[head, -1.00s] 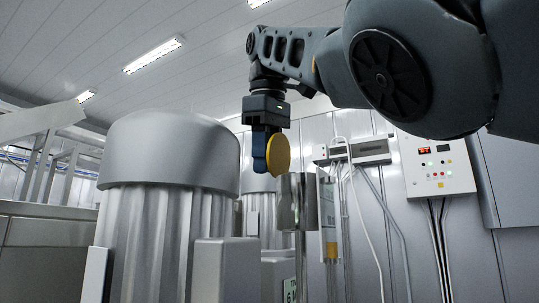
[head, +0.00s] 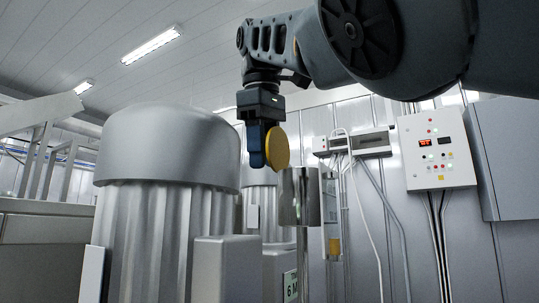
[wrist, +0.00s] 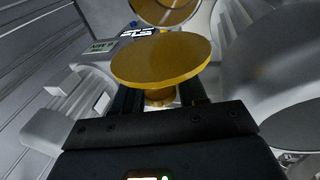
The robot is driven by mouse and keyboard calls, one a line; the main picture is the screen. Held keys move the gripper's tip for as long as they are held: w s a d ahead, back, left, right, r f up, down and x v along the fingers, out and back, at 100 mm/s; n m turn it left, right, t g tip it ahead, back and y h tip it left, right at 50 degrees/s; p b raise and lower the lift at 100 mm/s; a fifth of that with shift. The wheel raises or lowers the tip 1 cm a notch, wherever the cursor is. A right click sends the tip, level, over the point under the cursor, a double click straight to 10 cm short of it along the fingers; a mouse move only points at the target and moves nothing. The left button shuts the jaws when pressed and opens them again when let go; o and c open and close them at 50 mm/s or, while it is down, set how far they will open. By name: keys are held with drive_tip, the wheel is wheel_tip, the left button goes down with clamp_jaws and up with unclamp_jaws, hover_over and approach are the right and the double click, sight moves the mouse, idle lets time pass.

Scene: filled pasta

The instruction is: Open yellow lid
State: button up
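The yellow lid (head: 277,148) is a round disc standing on edge against my gripper (head: 257,160) in the head view. In the wrist view the lid (wrist: 162,58) lies across the far end of the fingers, and its yellow knob (wrist: 160,97) sits between the two dark fingers. My gripper is shut on this knob and holds the lid in the air. A shiny steel cylinder (head: 300,196) on a post stands just below and right of the lid, apart from it. The fingertips are partly hidden by the lid in the wrist view.
A large grey ribbed machine housing (head: 168,150) stands close on the left. A control box (head: 437,150) with buttons and a smaller grey box (head: 352,143) with cables are on the wall at right. Open air surrounds the lid above the cylinder.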

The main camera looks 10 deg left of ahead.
drive_tip(key=shift+o, duration=1)
drive_tip(key=shift+d+f+y+b, duration=0.2)
drive_tip(key=shift+y+b, duration=0.1)
drive_tip(key=shift+b, duration=0.15)
